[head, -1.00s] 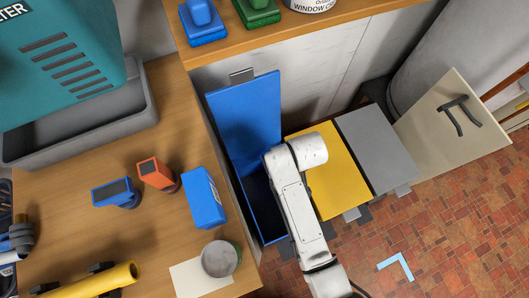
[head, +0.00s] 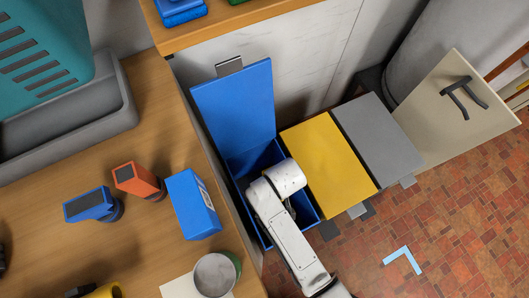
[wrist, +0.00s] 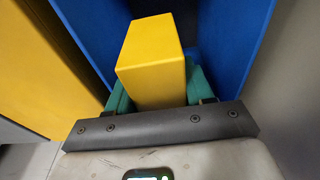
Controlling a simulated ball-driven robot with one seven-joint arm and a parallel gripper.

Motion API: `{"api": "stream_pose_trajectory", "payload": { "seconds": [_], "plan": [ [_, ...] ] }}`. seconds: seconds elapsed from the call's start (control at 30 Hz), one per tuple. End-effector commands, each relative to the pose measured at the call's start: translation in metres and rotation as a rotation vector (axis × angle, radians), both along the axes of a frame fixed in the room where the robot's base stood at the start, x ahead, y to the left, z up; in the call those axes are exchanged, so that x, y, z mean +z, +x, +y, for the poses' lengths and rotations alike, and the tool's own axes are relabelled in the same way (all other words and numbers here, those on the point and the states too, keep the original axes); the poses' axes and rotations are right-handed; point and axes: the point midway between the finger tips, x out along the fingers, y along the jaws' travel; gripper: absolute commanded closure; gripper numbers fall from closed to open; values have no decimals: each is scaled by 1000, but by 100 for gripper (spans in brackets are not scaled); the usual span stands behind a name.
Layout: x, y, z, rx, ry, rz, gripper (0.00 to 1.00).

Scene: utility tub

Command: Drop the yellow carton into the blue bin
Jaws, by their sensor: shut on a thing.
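The yellow carton (wrist: 150,62) is a plain box in the wrist view. My gripper (wrist: 157,88) is shut on it, with green fingers at its two sides. The blue bin (head: 262,238) stands beside the counter in the head view, its blue lid (head: 235,105) raised. The end of my arm is over the bin's opening and hides the carton and most of the gripper there. In the wrist view, blue bin walls (wrist: 245,35) rise on both sides of the carton. The bin's floor is hidden.
A yellow-lidded bin (head: 328,160) and a grey-lidded bin (head: 378,140) stand shut to the right. The wooden counter (head: 150,225) at left holds a blue box (head: 193,205), a can (head: 216,275) and two small devices. An open cabinet door (head: 455,105) is at right.

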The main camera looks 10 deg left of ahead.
Motion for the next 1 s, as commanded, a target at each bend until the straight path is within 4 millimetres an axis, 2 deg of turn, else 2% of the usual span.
{"api": "stream_pose_trajectory", "payload": {
  "seconds": [0.03, 0.33, 0.37, 0.63, 0.87, 1.0],
  "plan": [
    [-5, 0, 0, 0, 0, 0, 78],
    [-4, 0, 0, 0, 0, 0, 78],
    [-4, 0, 0, 0, 0, 0, 45],
    [-5, 0, 0, 0, 0, 0, 20],
    [-4, 0, 0, 0, 0, 0, 19],
    [3, 0, -1, -1, 1, -1, 19]
  ]
}}
